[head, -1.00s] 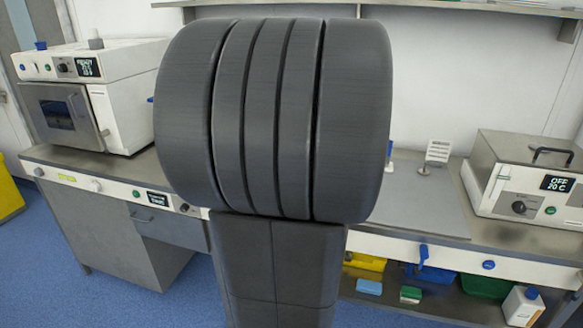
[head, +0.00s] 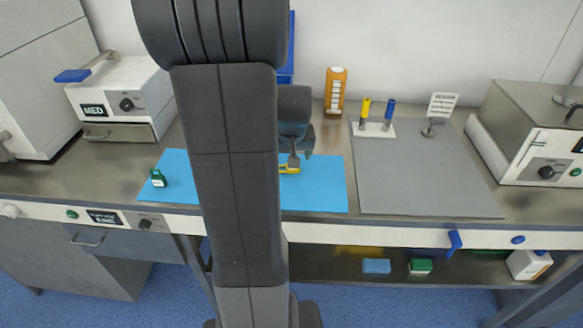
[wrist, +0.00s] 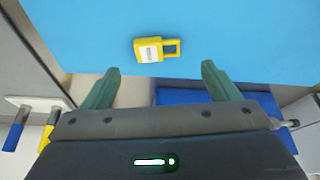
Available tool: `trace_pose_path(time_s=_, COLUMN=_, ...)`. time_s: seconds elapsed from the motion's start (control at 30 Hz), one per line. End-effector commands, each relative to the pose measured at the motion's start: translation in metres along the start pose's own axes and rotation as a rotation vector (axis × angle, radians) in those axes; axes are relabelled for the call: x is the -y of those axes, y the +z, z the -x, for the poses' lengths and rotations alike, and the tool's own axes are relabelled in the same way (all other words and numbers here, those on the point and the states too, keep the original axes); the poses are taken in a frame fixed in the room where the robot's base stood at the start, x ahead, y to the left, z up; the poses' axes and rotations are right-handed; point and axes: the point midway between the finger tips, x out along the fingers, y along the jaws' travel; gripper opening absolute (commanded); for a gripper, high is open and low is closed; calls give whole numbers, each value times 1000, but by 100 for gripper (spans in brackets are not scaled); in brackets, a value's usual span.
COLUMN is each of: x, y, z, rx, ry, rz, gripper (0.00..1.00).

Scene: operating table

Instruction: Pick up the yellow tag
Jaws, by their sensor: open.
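The yellow tag (head: 290,170) lies on the blue mat (head: 320,190) in the head view, partly hidden by my arm. In the wrist view the tag (wrist: 149,50) has a white label on its body and an open loop at its right end. My gripper (wrist: 160,72) is open and empty. Its two green fingertips point toward the mat's edge, and the tag appears beyond them, between their lines. In the head view my gripper (head: 293,160) shows close by the tag; I cannot tell its exact height above it.
A green-capped item (head: 158,178) sits on the mat's left part. An orange bottle (head: 335,90) stands behind. A white stand (head: 373,130) holds a yellow and a blue pen-like item on the grey mat (head: 420,175), which is mostly clear. White devices flank the bench.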

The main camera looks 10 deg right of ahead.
Motion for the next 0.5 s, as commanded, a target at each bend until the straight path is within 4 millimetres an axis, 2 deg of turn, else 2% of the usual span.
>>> trace_pose_path(time_s=0.3, x=-3, y=6, z=-36, rx=4, ry=0, rz=0, gripper=82)
trace_pose_path(time_s=0.5, x=-3, y=5, z=-50, rx=1, ry=-1, rz=0, gripper=82)
